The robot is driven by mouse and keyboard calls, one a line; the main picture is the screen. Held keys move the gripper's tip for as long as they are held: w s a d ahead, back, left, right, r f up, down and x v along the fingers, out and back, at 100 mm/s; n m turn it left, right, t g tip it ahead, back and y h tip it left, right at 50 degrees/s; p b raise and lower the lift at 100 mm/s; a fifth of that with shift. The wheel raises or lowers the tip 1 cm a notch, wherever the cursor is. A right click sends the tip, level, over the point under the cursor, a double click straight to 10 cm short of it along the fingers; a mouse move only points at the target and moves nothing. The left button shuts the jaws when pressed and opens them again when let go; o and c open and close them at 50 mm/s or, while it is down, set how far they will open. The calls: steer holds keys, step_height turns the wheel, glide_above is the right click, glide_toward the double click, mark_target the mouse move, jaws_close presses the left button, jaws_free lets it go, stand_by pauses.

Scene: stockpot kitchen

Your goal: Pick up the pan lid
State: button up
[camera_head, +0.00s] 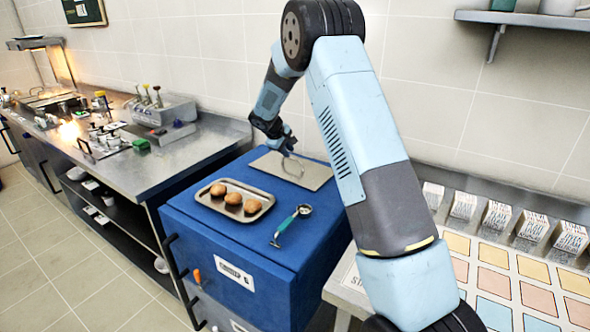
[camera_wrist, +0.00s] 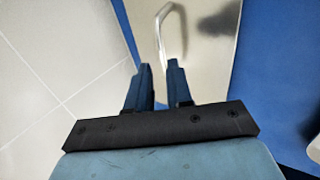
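The pan lid (camera_head: 314,176) is a flat, grey metal rectangle lying on top of the blue cabinet, near the wall. Its thin wire handle (camera_head: 293,168) stands up from it. My gripper (camera_head: 287,150) is above the lid, close to the handle. In the wrist view the lid (camera_wrist: 212,65) lies beyond the fingers, and the bent handle (camera_wrist: 158,22) runs down toward the gap between them. My gripper (camera_wrist: 159,68) is open, with a narrow gap between the fingertips. I cannot tell whether the handle is between the fingers or just beyond them.
The blue cabinet (camera_head: 232,256) also bears a tray (camera_head: 216,204) with three brown buns and a green-handled scoop (camera_head: 291,225) in front of the lid. A steel counter (camera_head: 190,152) with equipment stands left. Cartons and coloured squares are on the right counter (camera_head: 345,290).

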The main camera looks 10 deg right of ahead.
mark_target(292, 158)
steer(key=shift+x, duration=3.45)
steer(key=shift+c, duration=0.2)
steer(key=shift+s+f, duration=0.1)
jaws_close()
